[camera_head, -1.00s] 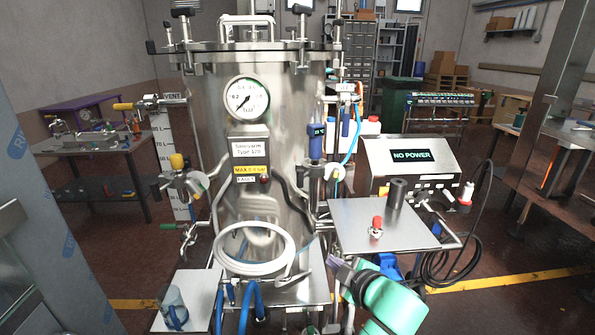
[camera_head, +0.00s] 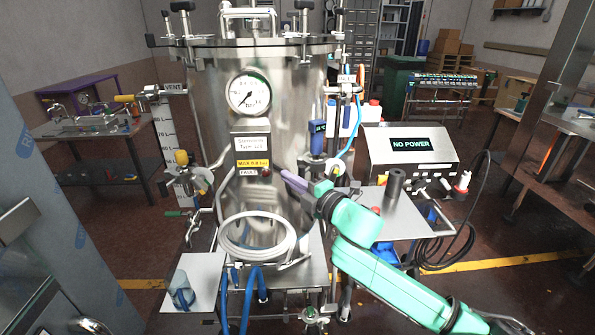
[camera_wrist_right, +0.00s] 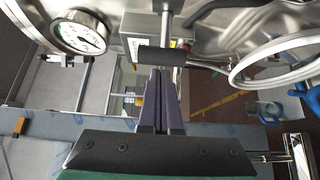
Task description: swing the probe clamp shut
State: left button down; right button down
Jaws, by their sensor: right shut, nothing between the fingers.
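A blue-bodied probe (camera_head: 317,140) stands upright at the right side of the steel vessel (camera_head: 205,110), above a metal fitting with a pale round knob (camera_head: 335,168). I cannot clearly make out the probe clamp; my right arm hides part of this area. My right gripper (camera_head: 283,174) is in front of the vessel, just right of the label box. Its purple fingers are together and empty; they also show in the right wrist view (camera_wrist_right: 157,88). There, a dark cylindrical grip (camera_wrist_right: 160,58) on a metal rod crosses just beyond the fingertips. I cannot tell whether they touch. My left gripper is out of view.
A pressure gauge (camera_head: 249,92) and a label box (camera_head: 252,150) are on the vessel front. A white hose coil (camera_head: 257,237) hangs below. A metal shelf (camera_head: 405,219) and a NO POWER unit (camera_head: 410,152) stand at right. A mug (camera_head: 181,291) is at lower left.

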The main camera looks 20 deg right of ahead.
aim_at(303, 175)
jog(key=d, duration=0.2)
jog(key=s+d, duration=0.1)
jog(key=d, duration=0.1)
jog(key=shift+s+r, duration=0.1)
jog(key=shift+s, duration=0.05)
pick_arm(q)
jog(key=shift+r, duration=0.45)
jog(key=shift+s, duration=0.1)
